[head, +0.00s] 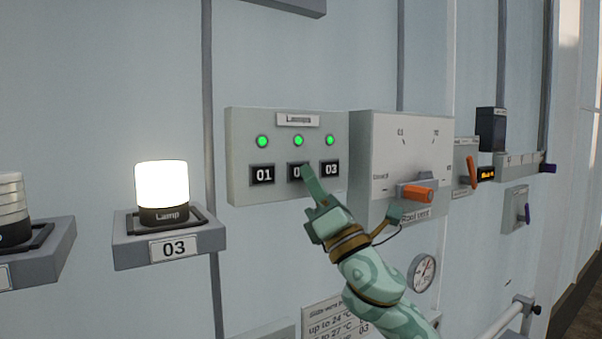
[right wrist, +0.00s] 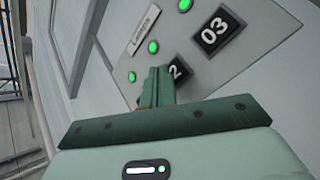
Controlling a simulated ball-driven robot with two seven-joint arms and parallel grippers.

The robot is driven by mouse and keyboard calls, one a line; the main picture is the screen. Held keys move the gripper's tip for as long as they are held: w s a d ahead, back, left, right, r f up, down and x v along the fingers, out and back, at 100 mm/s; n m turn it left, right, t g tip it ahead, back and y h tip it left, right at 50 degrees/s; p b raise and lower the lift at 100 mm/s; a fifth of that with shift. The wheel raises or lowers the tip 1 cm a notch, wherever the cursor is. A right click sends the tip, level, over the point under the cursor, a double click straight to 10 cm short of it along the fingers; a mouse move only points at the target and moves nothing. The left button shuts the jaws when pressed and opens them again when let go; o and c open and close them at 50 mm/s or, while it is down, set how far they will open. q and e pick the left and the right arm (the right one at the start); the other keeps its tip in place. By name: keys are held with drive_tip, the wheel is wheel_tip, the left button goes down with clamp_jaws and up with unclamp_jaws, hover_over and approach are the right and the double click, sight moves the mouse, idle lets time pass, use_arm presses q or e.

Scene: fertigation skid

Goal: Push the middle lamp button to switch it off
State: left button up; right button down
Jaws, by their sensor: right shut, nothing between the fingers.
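The lamp panel (head: 240,130) is a pale box labelled Lamps on the wall, with three lit green indicators above three black buttons. The middle button (head: 293,170) is partly hidden behind my right gripper; in the right wrist view its 2 (right wrist: 176,71) shows beside the fingers. Buttons 01 (head: 263,174) and 03 (head: 330,169) stand on either side. The middle green indicator (head: 298,141) is lit. My right gripper (head: 308,171) is shut and empty, its fingertips at the middle button; I cannot tell whether they touch it. My left gripper is not in view.
A glowing lamp (head: 162,185) stands on the bracket marked 03 (head: 174,247), with another lamp (head: 10,208) at the left edge. The roof vent box (head: 385,135) with an orange handle (head: 417,194) is close to the right of the panel. A gauge (head: 424,272) sits below.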

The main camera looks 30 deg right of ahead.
drive_tip(key=shift+w, duration=0.3)
idle(0.4)
drive_tip(key=shift+s, duration=0.5)
drive_tip(key=s+p, duration=0.1)
drive_tip(key=s, duration=0.5)
drive_tip(key=shift+d+p, duration=0.25)
drive_tip(key=shift+p, duration=0.05)
